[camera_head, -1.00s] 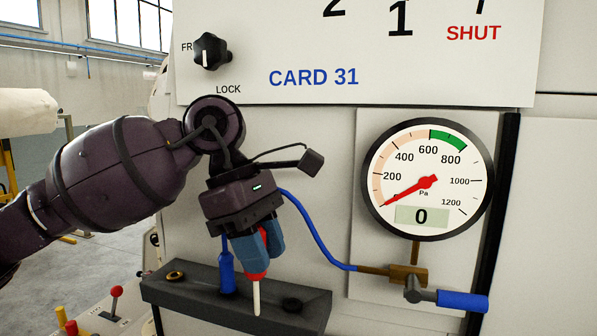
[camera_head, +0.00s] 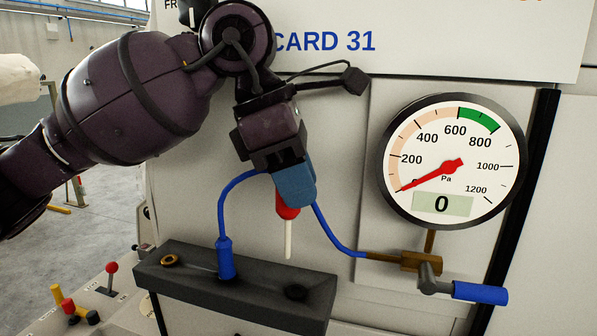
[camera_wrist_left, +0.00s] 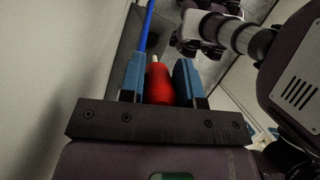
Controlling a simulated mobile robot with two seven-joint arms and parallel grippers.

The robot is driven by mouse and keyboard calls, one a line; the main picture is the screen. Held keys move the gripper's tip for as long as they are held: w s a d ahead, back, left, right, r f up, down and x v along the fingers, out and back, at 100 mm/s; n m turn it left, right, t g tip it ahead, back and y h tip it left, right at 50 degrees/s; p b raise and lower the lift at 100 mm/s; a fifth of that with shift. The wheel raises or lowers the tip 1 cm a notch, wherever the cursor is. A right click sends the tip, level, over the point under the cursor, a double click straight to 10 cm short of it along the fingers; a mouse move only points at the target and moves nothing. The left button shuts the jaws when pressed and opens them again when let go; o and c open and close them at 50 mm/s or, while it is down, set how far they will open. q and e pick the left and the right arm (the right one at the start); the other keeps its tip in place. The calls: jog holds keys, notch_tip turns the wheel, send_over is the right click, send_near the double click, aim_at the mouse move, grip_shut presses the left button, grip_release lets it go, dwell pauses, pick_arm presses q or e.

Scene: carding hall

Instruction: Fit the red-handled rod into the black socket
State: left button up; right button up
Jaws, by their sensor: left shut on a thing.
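My left gripper (camera_head: 293,196) is shut on the red handle of the rod (camera_head: 287,212). The rod's thin white shaft (camera_head: 288,240) points down, close to upright. The black socket (camera_head: 296,292) is a dark ring at the right end of the dark grey block (camera_head: 190,285). In the picture the shaft's tip is above the socket and slightly left of it, with a gap between. In the left wrist view the red handle (camera_wrist_left: 160,84) sits between the two blue fingers, and the white tip shows beyond it. My right gripper is not seen.
A blue plug (camera_head: 226,262) with a blue hose stands mid-block, left of the socket. A brass-ringed hole (camera_head: 170,261) is at the block's left end. A gauge (camera_head: 452,162) reading 0 and a blue-handled valve (camera_head: 478,292) are to the right.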

pick_arm(q)
jog(key=shift+w+d+r, duration=0.15)
jog(key=shift+w+r, duration=0.15)
jog(key=shift+r, duration=0.35)
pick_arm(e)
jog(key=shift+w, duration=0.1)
pick_arm(q)
jog(key=shift+f+b, duration=0.45)
jog(key=shift+f, duration=0.25)
jog(key=f+b, duration=0.1)
jog(key=f, duration=0.1)
jog(key=f+b, duration=0.1)
jog(key=f, duration=0.2)
jog(key=shift+w+d, duration=0.1)
jog(key=shift+d, duration=0.1)
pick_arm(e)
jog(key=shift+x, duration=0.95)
pick_arm(q)
jog(key=shift+r, duration=0.1)
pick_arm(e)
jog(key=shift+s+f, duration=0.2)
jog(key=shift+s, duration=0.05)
